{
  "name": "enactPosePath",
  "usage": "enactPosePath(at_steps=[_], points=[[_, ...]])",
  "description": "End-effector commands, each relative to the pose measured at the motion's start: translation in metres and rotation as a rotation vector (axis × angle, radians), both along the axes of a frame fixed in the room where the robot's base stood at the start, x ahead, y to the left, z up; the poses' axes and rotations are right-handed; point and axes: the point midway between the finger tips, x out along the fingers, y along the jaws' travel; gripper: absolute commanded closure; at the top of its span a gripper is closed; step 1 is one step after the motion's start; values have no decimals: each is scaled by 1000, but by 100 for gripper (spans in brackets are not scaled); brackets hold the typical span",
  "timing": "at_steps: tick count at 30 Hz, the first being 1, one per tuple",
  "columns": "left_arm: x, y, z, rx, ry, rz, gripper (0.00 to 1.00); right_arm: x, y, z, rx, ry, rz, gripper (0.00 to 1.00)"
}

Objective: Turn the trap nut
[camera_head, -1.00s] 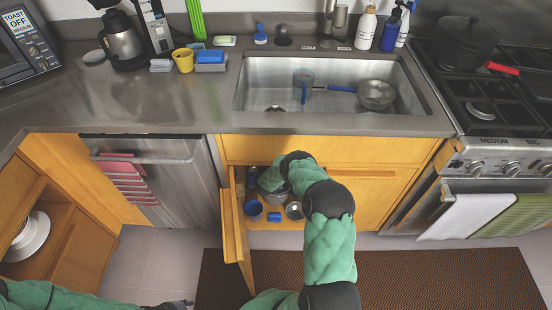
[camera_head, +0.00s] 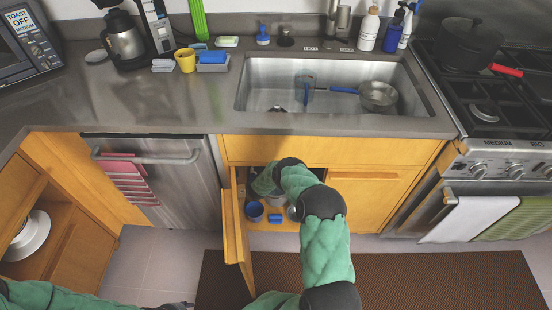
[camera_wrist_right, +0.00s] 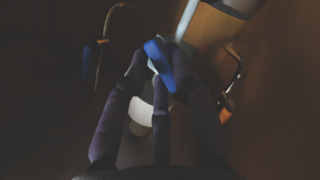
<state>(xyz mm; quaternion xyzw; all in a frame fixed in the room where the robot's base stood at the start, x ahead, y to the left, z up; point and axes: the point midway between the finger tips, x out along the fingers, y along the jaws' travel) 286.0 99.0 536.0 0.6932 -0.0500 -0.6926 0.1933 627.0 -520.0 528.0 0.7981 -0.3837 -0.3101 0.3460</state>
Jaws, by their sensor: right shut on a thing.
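The trap nut appears to be the blue piece (camera_wrist_right: 158,54) by a pale pipe in the dim right wrist view. My right gripper (camera_wrist_right: 162,68) is shut on it, with dark fingers on both sides and one in front. The fingers hide part of the blue piece. In the head view my right arm reaches into the open cabinet under the sink, and its gripper is hidden there. My left gripper (camera_head: 176,305) is at the bottom edge, low over the floor, apart from the cabinet. Its fingers are too cut off to read.
The open cabinet door (camera_head: 236,232) stands just left of my right arm. Curved metal pipes (camera_wrist_right: 235,72) flank the gripper.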

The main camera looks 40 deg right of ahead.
Motion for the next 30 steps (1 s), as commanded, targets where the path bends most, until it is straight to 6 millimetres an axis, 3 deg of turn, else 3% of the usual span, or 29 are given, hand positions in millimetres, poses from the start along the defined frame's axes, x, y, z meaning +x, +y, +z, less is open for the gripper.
enactPosePath(at_steps=[8,9,10,22,30], points=[[0,0,0,0,0,0,60,-1,3,-5,10,8,6,100],[0,0,0,0,0,0,60,-1,3,-6,10,8,6,62],[0,0,0,0,0,0,60,-1,3,-5,9,8,5,54],[0,0,0,0,0,0,60,-1,0,-2,15,-5,1,54],[0,0,2,0,0,0,60,-3,-2,0,149,-120,-1,54]])
